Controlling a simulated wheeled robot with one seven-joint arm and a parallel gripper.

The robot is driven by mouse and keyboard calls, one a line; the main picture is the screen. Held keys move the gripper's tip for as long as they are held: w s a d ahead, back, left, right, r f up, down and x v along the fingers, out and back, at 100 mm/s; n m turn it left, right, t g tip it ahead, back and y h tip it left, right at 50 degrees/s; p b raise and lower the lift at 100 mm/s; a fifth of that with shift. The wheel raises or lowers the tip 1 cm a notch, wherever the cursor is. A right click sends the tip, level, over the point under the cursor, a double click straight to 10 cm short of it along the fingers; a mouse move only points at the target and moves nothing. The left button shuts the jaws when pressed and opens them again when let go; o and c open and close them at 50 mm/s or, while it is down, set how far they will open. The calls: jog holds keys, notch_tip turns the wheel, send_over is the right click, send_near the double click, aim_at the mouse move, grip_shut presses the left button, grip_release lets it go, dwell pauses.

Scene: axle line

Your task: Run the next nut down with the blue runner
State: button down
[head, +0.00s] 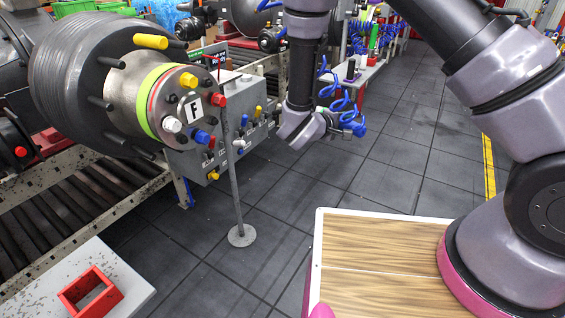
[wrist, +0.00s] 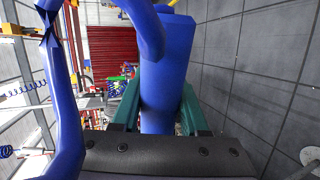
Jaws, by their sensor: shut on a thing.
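The axle hub (head: 140,95) is at the upper left in the head view, with a round face plate marked F (head: 194,109). Dark studs stick out around it. Colored pieces sit around the plate: a red one (head: 218,99), a white one (head: 172,124) and a blue one (head: 200,136). A yellow sleeve (head: 150,41) is on an upper stud. My gripper (head: 336,122) is right of the hub, well apart from it, shut on the blue runner (head: 355,128). In the wrist view the blue runner (wrist: 166,75) is between the teal fingers; its working end is unclear.
A blue coiled hose (head: 326,70) hangs beside my gripper. A thin grey stand (head: 235,180) rises before the hub and a grey control box (head: 240,98). A white table (head: 125,270) with a red square frame (head: 90,291) is at lower left.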

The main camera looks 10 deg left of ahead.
jog(key=s+a+f+n+t+y, duration=0.2)
jog(key=s+a+n+y, duration=0.1)
jog(key=s+a, duration=1.3)
jog(key=s, duration=0.3)
jog(key=shift+s+a, duration=0.25)
jog(key=shift+a, duration=0.15)
jog(key=shift+f, duration=0.1)
jog(key=shift+w+a, duration=0.35)
jog(key=shift+a, duration=0.5)
jog(key=shift+w+a, duration=0.35)
jog(key=shift+a, duration=0.45)
jog(key=shift+w+a, duration=0.35)
jog(key=shift+a, duration=0.5)
jog(key=shift+w+a, duration=0.15)
jog(key=shift+a, duration=0.15)
jog(key=shift+w+a, duration=0.1)
jog(key=shift+a, duration=0.2)
jog(key=shift+w+a, duration=0.3)
jog(key=shift+a, duration=0.4)
jog(key=shift+w+a, duration=0.3)
jog(key=shift+a, duration=0.35)
